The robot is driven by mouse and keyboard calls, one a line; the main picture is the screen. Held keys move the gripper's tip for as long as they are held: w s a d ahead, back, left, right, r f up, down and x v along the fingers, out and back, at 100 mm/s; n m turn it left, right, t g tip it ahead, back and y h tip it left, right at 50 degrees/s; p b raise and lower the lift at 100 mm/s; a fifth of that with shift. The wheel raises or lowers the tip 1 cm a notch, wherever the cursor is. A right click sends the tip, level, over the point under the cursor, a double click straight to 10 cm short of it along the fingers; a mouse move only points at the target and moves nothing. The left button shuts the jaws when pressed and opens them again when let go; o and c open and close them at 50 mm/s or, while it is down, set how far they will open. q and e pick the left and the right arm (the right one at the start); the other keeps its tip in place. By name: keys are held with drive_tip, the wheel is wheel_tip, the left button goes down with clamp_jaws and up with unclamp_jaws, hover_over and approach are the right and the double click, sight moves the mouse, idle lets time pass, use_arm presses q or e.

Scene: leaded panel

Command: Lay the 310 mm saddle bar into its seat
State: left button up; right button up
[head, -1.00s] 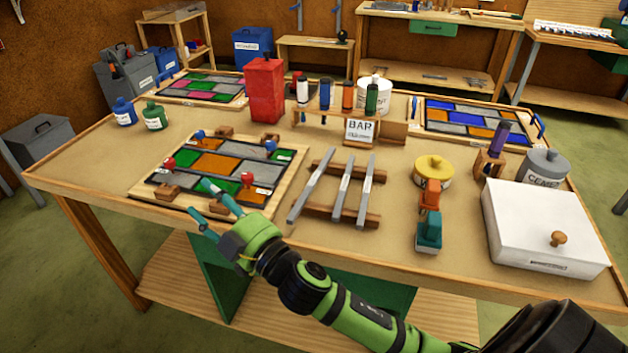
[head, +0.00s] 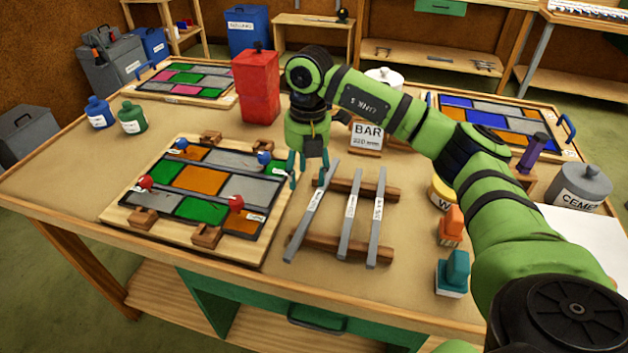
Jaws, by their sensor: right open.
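Three grey saddle bars lie side by side on two wooden rests (head: 343,247): the left bar (head: 312,213), the middle bar (head: 350,213) and the right bar (head: 377,218). Each has a small white label too small to read, so I cannot tell which is 310 mm. The leaded panel (head: 199,177) lies on a wooden board to their left, with notched wooden blocks (head: 206,236) at its front and back edges and red and blue knobs on it. My right gripper (head: 309,180) is open and empty, pointing down by the left bar's far end. My left gripper is out of view.
A red canister (head: 257,88) stands behind the panel. A card reading BAR (head: 366,135) stands behind the bars, its smaller text unclear. Orange (head: 451,225) and teal (head: 453,272) handled tools stand right of the bars. A cement pot (head: 580,188) is farther right.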

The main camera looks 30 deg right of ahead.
sight(313, 200)
drive_tip(key=shift+s+d+f+h+p, duration=0.2)
drive_tip(key=shift+s+f+p, duration=0.25)
drive_tip(key=shift+f, duration=0.15)
drive_tip(key=shift+s+d+f+h+p, duration=0.1)
drive_tip(key=shift+s+d+f+p, duration=0.1)
drive_tip(key=shift+s+f+p, duration=0.3)
wheel_tip(313, 200, down, 3)
drive_tip(key=shift+r, duration=0.1)
drive_tip(key=shift+w+f, duration=0.1)
drive_tip(key=shift+f, duration=0.35)
clamp_jaws()
drive_tip(key=shift+w, duration=0.1)
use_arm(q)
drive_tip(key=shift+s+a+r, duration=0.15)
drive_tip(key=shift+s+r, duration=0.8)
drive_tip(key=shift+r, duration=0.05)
use_arm(e)
drive_tip(key=shift+r, duration=0.2)
